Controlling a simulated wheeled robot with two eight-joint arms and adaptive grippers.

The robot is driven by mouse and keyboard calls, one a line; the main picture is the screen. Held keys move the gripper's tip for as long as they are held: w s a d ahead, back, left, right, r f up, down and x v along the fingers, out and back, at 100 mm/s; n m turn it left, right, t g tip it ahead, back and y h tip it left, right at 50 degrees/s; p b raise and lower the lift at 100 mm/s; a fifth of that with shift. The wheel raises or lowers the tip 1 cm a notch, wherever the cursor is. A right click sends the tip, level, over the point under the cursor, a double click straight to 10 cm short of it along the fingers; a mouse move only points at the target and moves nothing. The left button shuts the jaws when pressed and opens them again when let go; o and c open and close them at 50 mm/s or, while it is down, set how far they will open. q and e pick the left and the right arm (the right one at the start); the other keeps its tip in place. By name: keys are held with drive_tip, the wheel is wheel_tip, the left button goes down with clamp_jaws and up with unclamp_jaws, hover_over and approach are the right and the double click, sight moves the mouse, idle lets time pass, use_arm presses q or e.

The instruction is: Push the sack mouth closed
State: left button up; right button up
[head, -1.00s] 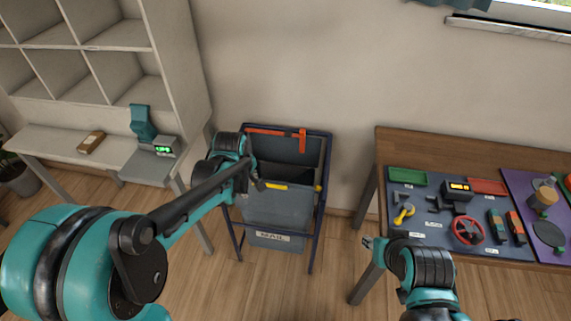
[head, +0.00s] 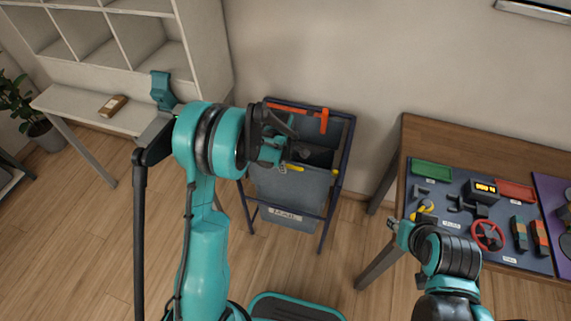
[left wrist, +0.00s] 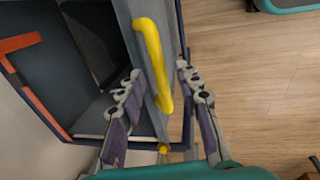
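The grey-blue mail sack (head: 290,187) hangs in a dark blue frame, with a white label on its front. Its mouth is open, showing a dark gap between the front panel with a yellow handle (head: 312,170) and the back side with a red-orange bar (head: 290,108). My left gripper (head: 284,167) is at the left part of the front rim. In the left wrist view its fingers are spread, one on either side of the rim and the yellow handle (left wrist: 153,65); contact is unclear. My right gripper (head: 393,222) is near the workbench's left edge, too small to read.
A workbench (head: 440,140) at right carries trays, a red wheel (head: 487,235) and tools. A pale shelf desk (head: 90,113) with a small brown box (head: 112,106) stands at left. Wood floor lies free between sack and workbench.

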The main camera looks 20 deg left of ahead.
use_arm(q)
drive_tip(key=shift+f, duration=0.15)
clamp_jaws()
